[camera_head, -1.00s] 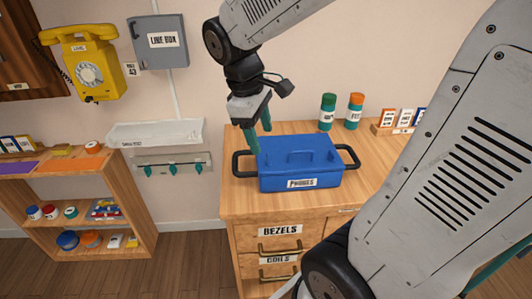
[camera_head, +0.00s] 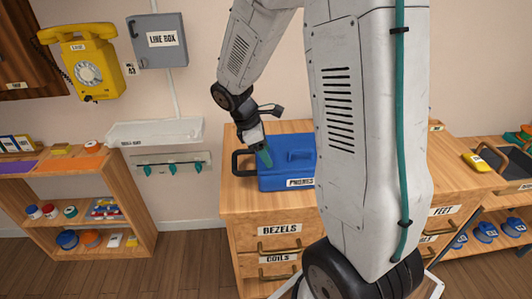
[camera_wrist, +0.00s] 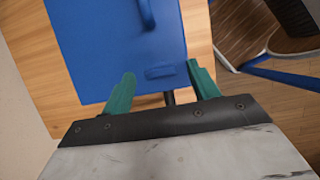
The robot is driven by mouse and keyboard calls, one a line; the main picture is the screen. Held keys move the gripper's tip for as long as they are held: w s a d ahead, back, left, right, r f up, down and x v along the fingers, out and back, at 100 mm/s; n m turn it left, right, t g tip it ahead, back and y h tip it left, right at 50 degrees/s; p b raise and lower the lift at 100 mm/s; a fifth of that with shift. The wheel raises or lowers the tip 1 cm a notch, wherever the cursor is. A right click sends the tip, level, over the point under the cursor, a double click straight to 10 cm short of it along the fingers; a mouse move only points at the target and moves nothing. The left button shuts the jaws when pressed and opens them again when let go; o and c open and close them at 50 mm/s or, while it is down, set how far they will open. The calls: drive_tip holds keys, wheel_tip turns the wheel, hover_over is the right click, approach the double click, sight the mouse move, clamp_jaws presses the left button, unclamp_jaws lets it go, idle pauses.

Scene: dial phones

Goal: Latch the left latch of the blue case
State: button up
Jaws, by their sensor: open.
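The blue case (camera_head: 283,176) stands on the wooden cabinet top, its lid down; my arm covers its right part in the head view. My gripper (camera_head: 266,158) is over the case's left end. In the wrist view my gripper (camera_wrist: 160,82) is open, its green fingers on either side of that piece. I cannot tell whether they touch the case.
The wooden cabinet (camera_head: 245,205) has drawers labelled BEZELS and COILS. A yellow phone (camera_head: 85,65) and a grey LINE BOX (camera_head: 158,42) hang on the wall. The cabinet top's front left is clear.

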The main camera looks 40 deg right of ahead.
drive_tip(key=shift+s+d+f, duration=0.1)
drive_tip(key=shift+f, duration=0.25)
drive_tip(key=c, duration=1)
